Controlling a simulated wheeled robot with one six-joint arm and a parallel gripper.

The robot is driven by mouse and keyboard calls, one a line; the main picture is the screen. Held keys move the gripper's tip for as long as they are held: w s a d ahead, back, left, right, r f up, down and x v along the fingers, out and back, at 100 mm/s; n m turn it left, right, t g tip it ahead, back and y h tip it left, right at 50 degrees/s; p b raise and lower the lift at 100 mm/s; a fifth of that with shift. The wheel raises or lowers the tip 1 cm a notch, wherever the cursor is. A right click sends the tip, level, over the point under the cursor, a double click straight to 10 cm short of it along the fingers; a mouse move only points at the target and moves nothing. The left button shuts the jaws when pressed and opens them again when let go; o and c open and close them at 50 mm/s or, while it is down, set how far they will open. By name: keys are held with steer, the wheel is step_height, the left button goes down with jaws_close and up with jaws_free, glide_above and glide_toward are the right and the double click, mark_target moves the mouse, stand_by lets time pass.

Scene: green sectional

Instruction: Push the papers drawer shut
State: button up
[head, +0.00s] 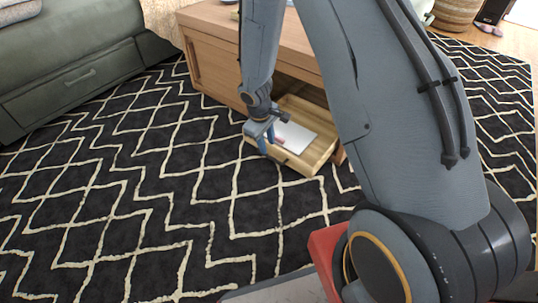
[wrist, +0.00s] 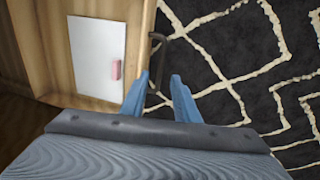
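The papers drawer (head: 313,158) is a light wooden drawer pulled out of the brown wooden table (head: 213,63). White paper (head: 297,136) with a small pink item on it lies inside. In the wrist view the drawer's front board (wrist: 148,25) runs up the picture, with a dark handle (wrist: 158,55) on its outer side. My gripper (head: 265,145) is at the drawer's front. In the wrist view its two blue fingers (wrist: 158,82) are apart with nothing held, close to the handle. Whether they touch the handle or the board I cannot tell.
A black rug (head: 130,190) with cream zigzag lines covers the floor in front of the table, and it is clear there. A green sofa (head: 70,60) stands at the left. A woven basket (head: 456,14) is at the back right.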

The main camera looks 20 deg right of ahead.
mark_target(269, 152)
steer(key=shift+w+d+f+b, duration=0.15)
steer(key=shift+f+b, duration=0.45)
steer(key=shift+f, duration=0.45)
steer(key=shift+w+d+f+b, duration=0.15)
steer(key=shift+f+b, duration=0.4)
steer(key=shift+f, duration=0.5)
steer(key=shift+d+f+b, duration=0.15)
steer(key=shift+f+b, duration=0.45)
steer(key=shift+f, duration=0.45)
jaws_close()
